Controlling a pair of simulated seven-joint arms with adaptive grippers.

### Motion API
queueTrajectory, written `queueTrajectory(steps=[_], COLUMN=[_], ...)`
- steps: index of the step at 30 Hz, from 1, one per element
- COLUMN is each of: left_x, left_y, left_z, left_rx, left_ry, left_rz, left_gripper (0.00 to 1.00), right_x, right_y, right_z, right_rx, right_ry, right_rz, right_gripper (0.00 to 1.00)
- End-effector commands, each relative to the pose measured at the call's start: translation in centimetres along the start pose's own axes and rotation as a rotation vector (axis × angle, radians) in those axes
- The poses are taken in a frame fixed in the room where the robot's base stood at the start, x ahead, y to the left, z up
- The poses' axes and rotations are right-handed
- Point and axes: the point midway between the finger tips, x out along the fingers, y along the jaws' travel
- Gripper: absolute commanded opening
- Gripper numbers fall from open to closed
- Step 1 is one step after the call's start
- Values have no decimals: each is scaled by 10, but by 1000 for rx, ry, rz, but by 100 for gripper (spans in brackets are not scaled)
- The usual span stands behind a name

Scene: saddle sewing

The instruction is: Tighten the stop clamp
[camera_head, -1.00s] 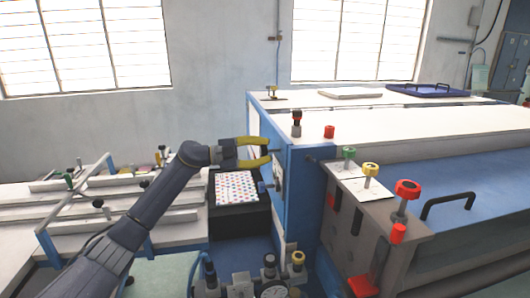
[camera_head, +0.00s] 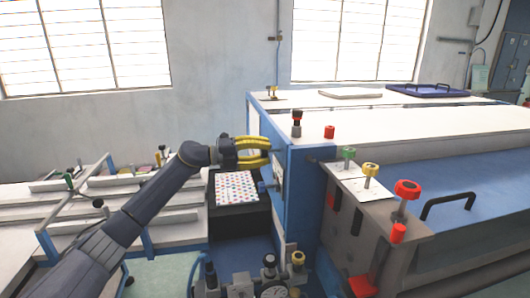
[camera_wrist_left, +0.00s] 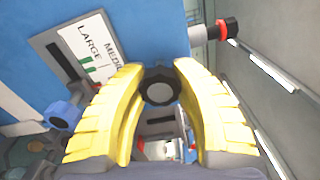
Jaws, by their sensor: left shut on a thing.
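The stop clamp's dark round knob (camera_wrist_left: 158,92) sits on the blue side of the machine, beside a slotted plate with a white label (camera_wrist_left: 88,50) reading LARGE and part of another word. My left gripper (camera_head: 268,152) has its two yellow fingers at this side face in the head view. In the left wrist view my left gripper (camera_wrist_left: 158,85) is shut on the knob, one finger on each side of it. My right gripper is not in view.
A blue knob (camera_wrist_left: 60,114) stands out beside the slotted plate. A black box with a dotted sheet (camera_head: 236,187) lies below my left gripper. Several colored knobs, including a red one (camera_head: 407,189), stand on the machine's front. White rails (camera_head: 70,205) lie at left.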

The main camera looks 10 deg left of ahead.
Motion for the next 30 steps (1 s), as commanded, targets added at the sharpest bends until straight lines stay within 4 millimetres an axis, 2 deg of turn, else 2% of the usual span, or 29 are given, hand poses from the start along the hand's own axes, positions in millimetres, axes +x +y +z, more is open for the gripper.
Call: queueTrajectory(steps=[21, 22, 30], left_x=[-1, -1, 0], left_y=[0, 0, 0], left_z=[1, 1, 1], left_rx=[66, 66, 65], left_ry=[-3, -3, -2], left_rz=[1, 1, 0], left_gripper=[0, 32, 61], right_x=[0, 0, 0], right_y=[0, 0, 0], right_z=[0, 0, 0], right_rx=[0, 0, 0], right_ry=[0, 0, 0], right_rz=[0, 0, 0], right_gripper=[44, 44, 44])
